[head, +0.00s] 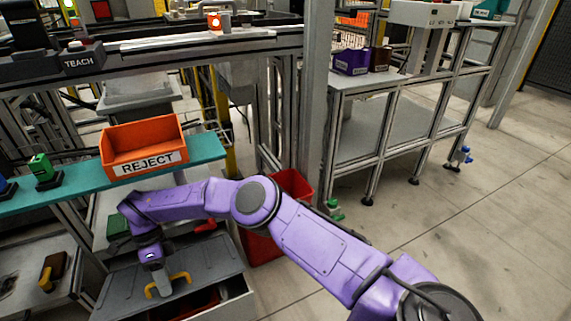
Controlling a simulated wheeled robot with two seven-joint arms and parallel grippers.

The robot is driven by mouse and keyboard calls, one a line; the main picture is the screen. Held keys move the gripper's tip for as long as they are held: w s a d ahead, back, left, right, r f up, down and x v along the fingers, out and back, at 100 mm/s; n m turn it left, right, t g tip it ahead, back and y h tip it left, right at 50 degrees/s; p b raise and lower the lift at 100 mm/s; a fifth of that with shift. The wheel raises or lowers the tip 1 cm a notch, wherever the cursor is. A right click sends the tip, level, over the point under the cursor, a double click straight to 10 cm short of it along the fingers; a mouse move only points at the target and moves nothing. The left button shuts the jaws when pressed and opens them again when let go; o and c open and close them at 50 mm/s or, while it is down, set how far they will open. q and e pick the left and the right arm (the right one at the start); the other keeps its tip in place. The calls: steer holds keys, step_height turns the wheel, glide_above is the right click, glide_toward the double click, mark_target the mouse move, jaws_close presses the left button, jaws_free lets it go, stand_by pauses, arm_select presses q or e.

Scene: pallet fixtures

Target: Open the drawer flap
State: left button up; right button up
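The drawer flap (208,258) is a grey panel on a low drawer box (238,305) at the lower left. A gap along its front edge shows a dark inside with something red. A curved yellow piece (181,277) sits at the flap's front edge and looks like its handle. My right arm reaches across from the lower right. My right gripper (158,276) points down at the yellow piece, and its fingers are too small and covered to tell whether they grip it. My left gripper is not in view.
An orange REJECT bin (143,147) stands on a teal shelf (205,149) above the flap. A red bin (292,184) stands on the floor behind my arm. A grey frame post (316,100) rises beyond it. The floor (480,220) at right is clear.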

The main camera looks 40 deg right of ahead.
mark_target(227, 273)
steer(key=s+a+f+t+h+p, duration=0.1)
steer(key=s+f+t+p, duration=0.3)
steer(key=f, duration=0.2)
steer(key=w+r+p, duration=0.1)
steer(key=r, duration=0.2)
steer(key=w+r, duration=0.1)
steer(key=r, duration=0.3)
steer(key=r+p, duration=0.1)
steer(key=r, duration=0.2)
steer(key=shift+w+d+r+p, duration=0.25)
steer(key=shift+w+r+p, duration=0.05)
steer(key=shift+w, duration=0.1)
steer(key=s+d+h+p, duration=0.1)
steer(key=d, duration=0.1)
steer(key=s+d+f+n+h+p, duration=0.1)
steer(key=s+d+p, duration=0.1)
steer(key=s+d+n+t+h+p, duration=0.1)
steer(key=s+d+h+p, duration=0.1)
steer(key=shift+f, duration=0.35)
steer(key=s+d+r+n+t+h+p, duration=0.1)
steer(key=s+d+r+n+t+p, duration=0.1)
steer(key=s+d+n+p, duration=0.3)
steer(key=s+d+r+n+t+p, duration=0.3)
steer(key=s+d+r+n+p, duration=0.2)
steer(key=s+d+p, duration=0.4)
steer(key=shift+s+d+n+h, duration=0.35)
steer(key=shift+s+d, duration=0.45)
steer(key=shift+s, duration=1.15)
